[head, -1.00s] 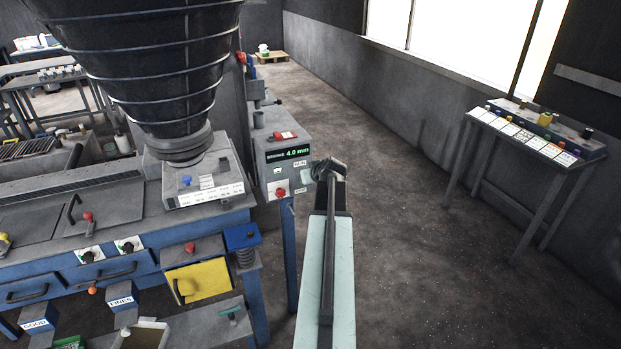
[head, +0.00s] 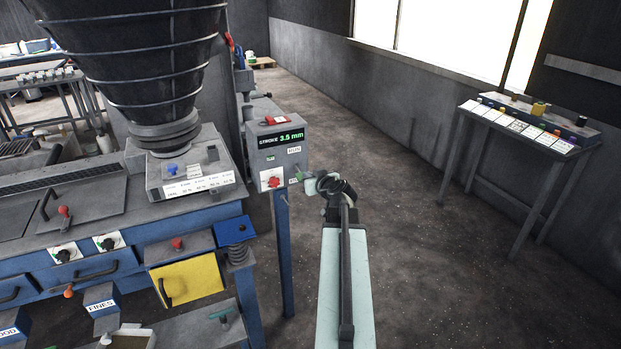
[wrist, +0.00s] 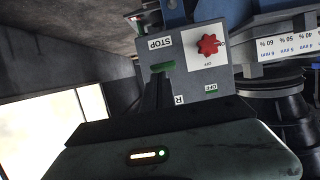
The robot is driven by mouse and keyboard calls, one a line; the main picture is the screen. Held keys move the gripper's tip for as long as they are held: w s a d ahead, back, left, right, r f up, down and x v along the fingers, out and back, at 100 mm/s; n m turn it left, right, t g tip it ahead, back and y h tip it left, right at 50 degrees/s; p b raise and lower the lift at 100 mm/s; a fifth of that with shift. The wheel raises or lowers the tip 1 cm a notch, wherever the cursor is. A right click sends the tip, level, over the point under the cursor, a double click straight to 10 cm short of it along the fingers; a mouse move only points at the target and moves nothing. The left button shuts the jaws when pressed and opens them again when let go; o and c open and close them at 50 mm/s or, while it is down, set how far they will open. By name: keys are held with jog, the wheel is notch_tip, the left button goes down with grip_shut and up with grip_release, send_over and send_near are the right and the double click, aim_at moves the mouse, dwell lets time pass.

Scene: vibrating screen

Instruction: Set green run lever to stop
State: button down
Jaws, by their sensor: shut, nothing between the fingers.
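The control box (head: 263,160) has a display (head: 281,140) reading STROKE 3.5 mm, a RUN label (head: 294,150) and a red knob (head: 273,182). In the wrist view the box is turned over. The green lever (wrist: 163,67) lies between the STOP label (wrist: 160,43) and the RUN label (wrist: 179,99), nearer STOP. My gripper (wrist: 160,78) is shut and empty, its tips right at the lever on the RUN side; I cannot tell if they touch. The fingers hide part of RUN. In the head view my gripper (head: 306,182) is at the box's right front.
A blue machine bench with a large hopper (head: 140,70) stands left of the box. A yellow flap (head: 190,280) hangs on its front. A side table with a control panel (head: 530,122) stands at the right wall. The floor between is clear.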

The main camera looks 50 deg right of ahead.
jog(key=shift+w+a+f, duration=0.15)
jog(key=shift+w+a, duration=0.05)
jog(key=shift+a, duration=0.05)
jog(key=shift+r+p, duration=0.7)
jog(key=shift+p, duration=0.2)
jog(key=shift+r, duration=0.1)
